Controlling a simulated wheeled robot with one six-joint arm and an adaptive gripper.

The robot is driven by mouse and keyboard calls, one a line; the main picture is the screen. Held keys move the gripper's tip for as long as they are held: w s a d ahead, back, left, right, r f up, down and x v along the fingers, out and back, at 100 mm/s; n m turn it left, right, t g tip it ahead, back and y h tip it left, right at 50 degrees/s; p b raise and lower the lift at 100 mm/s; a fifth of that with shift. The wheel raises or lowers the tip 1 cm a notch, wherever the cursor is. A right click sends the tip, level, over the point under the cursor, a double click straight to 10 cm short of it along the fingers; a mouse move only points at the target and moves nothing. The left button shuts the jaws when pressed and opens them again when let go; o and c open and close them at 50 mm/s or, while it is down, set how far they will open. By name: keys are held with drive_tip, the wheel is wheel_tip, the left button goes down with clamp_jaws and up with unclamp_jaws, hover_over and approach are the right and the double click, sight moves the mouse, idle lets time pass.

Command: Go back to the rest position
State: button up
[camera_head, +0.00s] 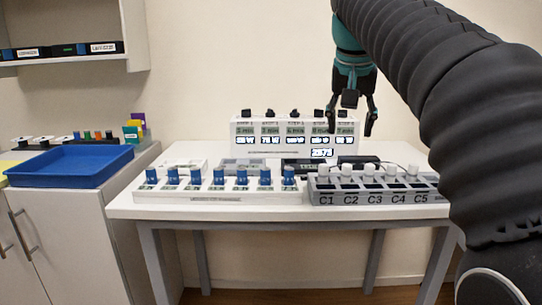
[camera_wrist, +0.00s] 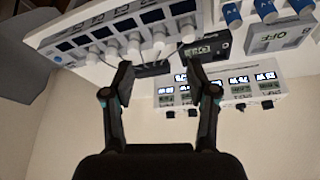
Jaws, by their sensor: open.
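My gripper (camera_head: 350,112) hangs above the right back part of the white table, fingers pointing down and apart. It is open with nothing between the fingers. In the wrist view my gripper (camera_wrist: 158,85) shows both fingers spread, with the table devices beyond them. My dark sleeved arm comes in from the right and hides the table's right end. The white console (camera_head: 293,128) with black knobs and small displays stands at the back of the table, partly behind my gripper. It also shows upside down in the wrist view (camera_wrist: 232,88).
On the white table (camera_head: 240,210) stand a row of blue-knobbed units (camera_head: 215,190) and a grey box (camera_head: 375,192) with white knobs labelled C1 to C5. A blue tray (camera_head: 70,166) lies on the left cabinet. A shelf (camera_head: 110,60) hangs upper left. The wall above the table's left half is clear.

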drive_tip(key=s+f+n, duration=0.1)
drive_tip(key=s+f, duration=1)
drive_tip(key=f, duration=0.4)
drive_tip(key=s+f+n+t+y, duration=0.1)
drive_tip(key=s+f+n, duration=0.1)
drive_tip(key=s+f, duration=1)
wheel_tip(320, 180, down, 3)
drive_tip(key=shift+s+d+f, duration=0.1)
drive_tip(key=shift+s+d, duration=0.15)
drive_tip(key=shift+d, duration=0.05)
